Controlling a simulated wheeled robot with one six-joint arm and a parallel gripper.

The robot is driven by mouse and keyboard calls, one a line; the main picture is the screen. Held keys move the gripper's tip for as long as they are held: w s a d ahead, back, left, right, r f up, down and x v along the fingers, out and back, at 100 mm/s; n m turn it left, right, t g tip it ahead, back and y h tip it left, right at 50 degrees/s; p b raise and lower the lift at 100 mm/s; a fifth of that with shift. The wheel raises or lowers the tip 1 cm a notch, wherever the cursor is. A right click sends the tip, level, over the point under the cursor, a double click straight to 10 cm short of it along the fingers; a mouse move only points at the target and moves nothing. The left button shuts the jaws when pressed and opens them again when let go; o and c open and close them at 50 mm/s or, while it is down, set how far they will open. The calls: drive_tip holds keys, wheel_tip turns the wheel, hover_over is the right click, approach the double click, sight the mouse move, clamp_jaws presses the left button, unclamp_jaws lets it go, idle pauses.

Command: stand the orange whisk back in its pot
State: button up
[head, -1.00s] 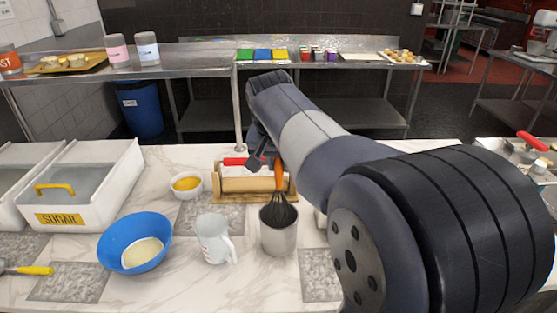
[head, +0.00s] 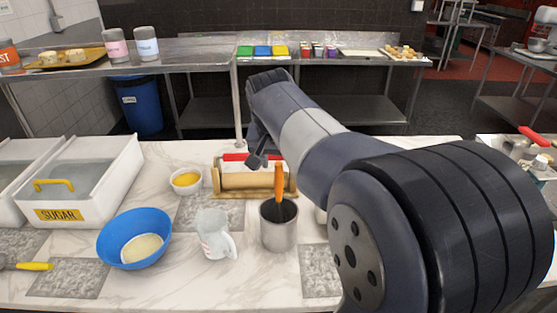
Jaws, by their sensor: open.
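The orange whisk (head: 279,182) stands in the grey metal pot (head: 279,231) on the marble counter. Its orange handle points up above the rim and its dark wire head is down inside the pot, mostly hidden. My gripper (head: 257,158) is behind and a little above the whisk handle, to its left in the picture, partly hidden by my arm. It is open and appears apart from the handle.
A white measuring jug (head: 213,236), a blue bowl (head: 135,238) and a small yellow-filled bowl (head: 186,181) stand to the left. A sugar bin (head: 90,190) is farther left.

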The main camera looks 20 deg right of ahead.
drive_tip(key=v, duration=1)
drive_tip(key=shift+r, duration=0.4)
drive_tip(key=shift+s+f, duration=0.1)
drive_tip(key=x, duration=1.1)
wheel_tip(320, 180, up, 3)
drive_tip(key=shift+a+f+p, duration=0.1)
drive_tip(key=shift+f+p, duration=0.1)
drive_tip(key=shift+p, duration=0.75)
drive_tip(key=shift+r, duration=0.45)
